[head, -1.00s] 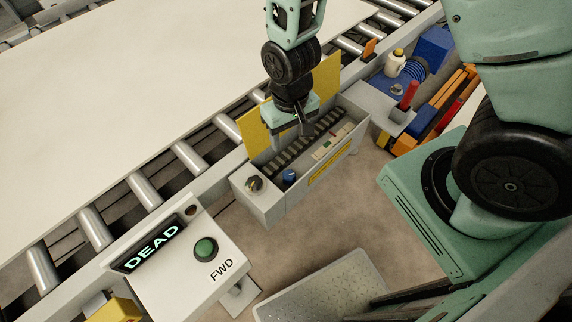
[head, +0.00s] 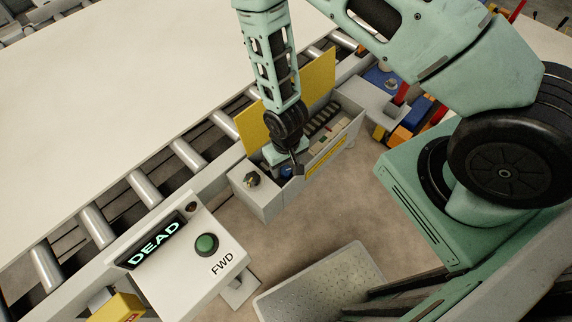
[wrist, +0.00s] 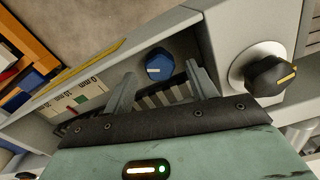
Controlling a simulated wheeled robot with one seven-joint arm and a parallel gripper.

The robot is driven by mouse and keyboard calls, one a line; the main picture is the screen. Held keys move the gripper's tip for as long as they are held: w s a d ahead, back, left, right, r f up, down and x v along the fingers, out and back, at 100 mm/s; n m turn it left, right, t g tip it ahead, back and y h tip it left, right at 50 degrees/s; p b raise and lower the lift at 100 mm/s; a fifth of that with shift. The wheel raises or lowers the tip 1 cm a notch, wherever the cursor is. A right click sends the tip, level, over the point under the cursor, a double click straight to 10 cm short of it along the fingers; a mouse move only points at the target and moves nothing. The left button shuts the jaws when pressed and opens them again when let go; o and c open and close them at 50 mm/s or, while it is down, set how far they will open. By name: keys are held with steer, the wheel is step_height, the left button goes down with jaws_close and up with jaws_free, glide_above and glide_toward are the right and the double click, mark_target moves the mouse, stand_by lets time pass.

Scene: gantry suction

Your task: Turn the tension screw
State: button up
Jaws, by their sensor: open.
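A blue knob with a pale line, which looks like the tension screw (wrist: 159,64), sits inside the grey trough near its end wall. In the head view the blue knob (head: 286,171) is partly hidden by my gripper. My gripper (head: 289,167) is over the near end of the trough, pointing down. In the wrist view my gripper's (wrist: 161,72) two fingers are apart, one on each side of the blue knob in the picture. No contact shows, and I cannot tell how far above the knob they are. A millimetre scale (wrist: 80,103) with a green and a red mark lies beside the knob.
A black knob (wrist: 272,75) with a yellow line stands on the trough's end box. The yellow lid (head: 315,80) stands open behind the trough. A control box (head: 185,265) reads DEAD and has a green button (head: 206,245). Rollers (head: 190,155) run alongside.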

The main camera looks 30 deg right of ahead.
mark_target(286, 170)
steer(key=shift+f, duration=0.75)
steer(key=shift+c, duration=0.4)
steer(key=c, duration=0.9)
steer(key=shift+n+b, duration=0.3)
steer(key=shift+n, duration=0.5)
steer(key=o, duration=1)
step_height(286, 170, up, 17)
steer(key=shift+r+b, duration=0.2)
steer(key=shift+b, duration=0.8)
